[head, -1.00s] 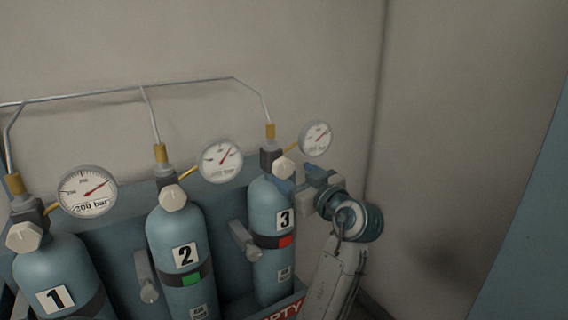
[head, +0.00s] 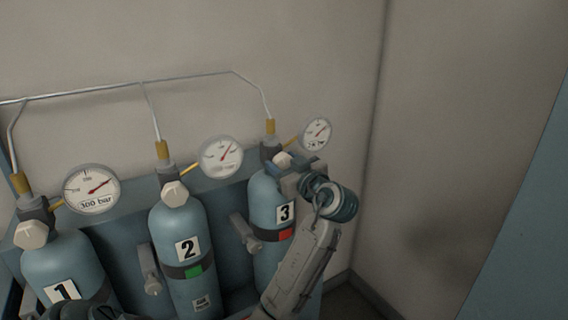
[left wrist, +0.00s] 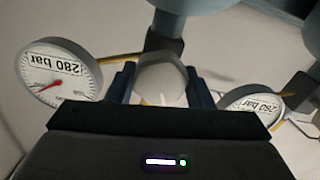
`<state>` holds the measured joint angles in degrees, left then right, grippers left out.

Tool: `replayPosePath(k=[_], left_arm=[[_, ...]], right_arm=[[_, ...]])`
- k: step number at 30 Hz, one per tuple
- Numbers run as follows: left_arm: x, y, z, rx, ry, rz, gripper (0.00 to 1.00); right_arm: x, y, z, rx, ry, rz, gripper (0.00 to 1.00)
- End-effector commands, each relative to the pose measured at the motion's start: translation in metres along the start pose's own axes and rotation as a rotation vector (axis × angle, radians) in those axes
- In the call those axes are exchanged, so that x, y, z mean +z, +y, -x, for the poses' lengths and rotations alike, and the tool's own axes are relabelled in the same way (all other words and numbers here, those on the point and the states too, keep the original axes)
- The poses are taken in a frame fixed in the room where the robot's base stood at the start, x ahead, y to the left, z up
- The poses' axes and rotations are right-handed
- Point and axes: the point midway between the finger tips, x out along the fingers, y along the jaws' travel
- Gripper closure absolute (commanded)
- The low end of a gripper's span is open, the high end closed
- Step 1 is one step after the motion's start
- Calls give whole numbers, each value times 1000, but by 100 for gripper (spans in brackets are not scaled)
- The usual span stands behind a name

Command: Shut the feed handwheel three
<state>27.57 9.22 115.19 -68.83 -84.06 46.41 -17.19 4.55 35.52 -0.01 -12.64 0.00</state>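Cylinder three (head: 267,212) is blue with a "3" label and a red tag, at the right of the row. Its pale feed handwheel (head: 282,159) is partly hidden behind my left gripper (head: 287,170). In the left wrist view the faceted handwheel (left wrist: 162,80) sits between the two dark fingers of the left gripper (left wrist: 162,88). The fingers flank it closely on both sides; whether they press on it I cannot tell. My right gripper is not identifiable in these frames.
Cylinder two (head: 181,226), with a green tag and its own handwheel (head: 174,193), stands to the left. Cylinder one (head: 62,262) is further left. Gauges (head: 221,156) and thin pipes rise behind them. A bare wall corner lies to the right, with free room before it.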

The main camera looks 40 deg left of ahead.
Motion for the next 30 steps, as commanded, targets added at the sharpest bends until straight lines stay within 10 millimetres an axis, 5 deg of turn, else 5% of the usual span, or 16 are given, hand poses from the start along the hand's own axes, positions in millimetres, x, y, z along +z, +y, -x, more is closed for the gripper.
replayPosePath(k=[3, 21, 30], left_arm=[[0, 0, 0, 0, 0, 0, 75], [0, 1, 0, 0, 0, -409, 75], [1, 1, 0, 0, 0, -440, 75]], right_arm=[[0, -3, 0, -3, 0, -1, 64], [0, 0, -5, 0, 1, 0, 64], [0, 3, -5, 4, 1, 1, 64]])
